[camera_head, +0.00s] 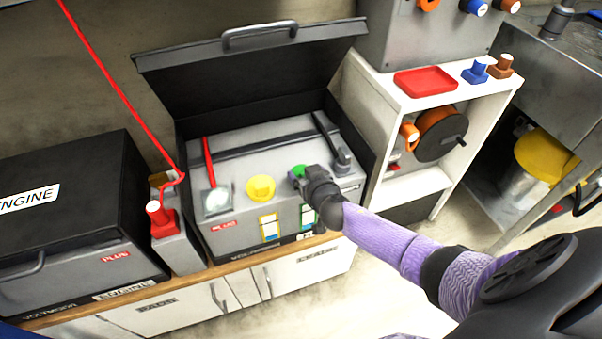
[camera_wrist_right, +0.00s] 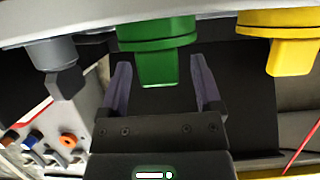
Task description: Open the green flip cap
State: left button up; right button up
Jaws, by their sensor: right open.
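The green flip cap (camera_head: 298,170) sits on the grey top of the open hatch box, partly hidden behind my right gripper (camera_head: 300,179) in the head view. In the right wrist view the green cap (camera_wrist_right: 158,50) shows a round base with a flat tab. My right gripper (camera_wrist_right: 160,90) is open, one finger on each side of the tab, with gaps visible on both sides. The cap looks closed. My left gripper is not in view.
A yellow cap (camera_head: 261,188) sits left of the green one, and a grey connector (camera_head: 343,160) to its right. The raised black lid (camera_head: 250,65) stands behind. A white shelf (camera_head: 390,93) with a red tray (camera_head: 425,82) is at the right.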

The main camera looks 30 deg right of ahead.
jog(key=shift+x, duration=0.85)
grip_shut()
dwell(0.6)
